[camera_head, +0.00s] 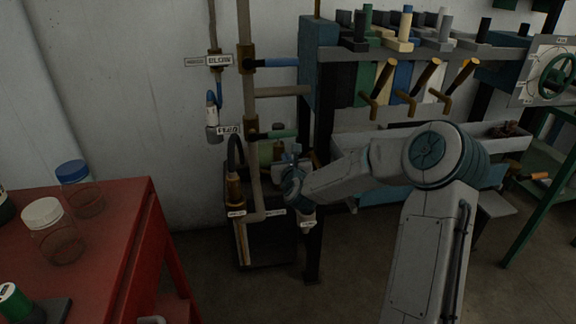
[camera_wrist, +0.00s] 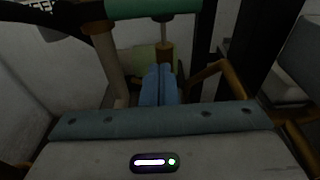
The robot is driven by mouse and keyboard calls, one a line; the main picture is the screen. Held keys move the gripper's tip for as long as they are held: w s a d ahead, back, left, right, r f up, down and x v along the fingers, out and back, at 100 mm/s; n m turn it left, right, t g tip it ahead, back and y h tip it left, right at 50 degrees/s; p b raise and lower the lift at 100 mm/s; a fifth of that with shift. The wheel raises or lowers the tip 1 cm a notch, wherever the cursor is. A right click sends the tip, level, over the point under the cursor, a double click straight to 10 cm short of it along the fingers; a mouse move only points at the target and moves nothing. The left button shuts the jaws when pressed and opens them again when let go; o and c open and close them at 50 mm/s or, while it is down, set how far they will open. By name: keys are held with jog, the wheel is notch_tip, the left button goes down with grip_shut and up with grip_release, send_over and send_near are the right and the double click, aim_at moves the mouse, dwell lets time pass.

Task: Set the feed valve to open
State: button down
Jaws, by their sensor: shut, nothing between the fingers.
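The feed valve is a brass body (camera_head: 252,132) on a vertical pipe beside a label (camera_head: 228,130) that seems to read FEED. Its green lever (camera_head: 281,134) points right, across the pipe. In the wrist view the green lever (camera_wrist: 165,8) crosses the top edge, with the brass body (camera_wrist: 97,27) at its left end. My gripper (camera_head: 289,165) is low in front of the pipework, below the lever and apart from it. In the wrist view my gripper's blue fingers (camera_wrist: 160,70) are together and empty. The arm partly hides what lies behind the gripper.
Above is another valve with a blue lever (camera_head: 282,62), labelled BLOW. A red bench (camera_head: 125,215) with jars stands at left. A rack with several yellow-handled levers (camera_head: 408,98) is at right, with a green handwheel (camera_head: 557,76) beyond. A dark box (camera_head: 268,248) stands on the floor below.

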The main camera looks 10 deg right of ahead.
aim_at(277, 135)
jog(key=w+r, duration=0.3)
jog(key=shift+w+r, duration=0.1)
jog(key=shift+r, duration=0.1)
dwell(0.3)
jog(key=shift+r, duration=0.1)
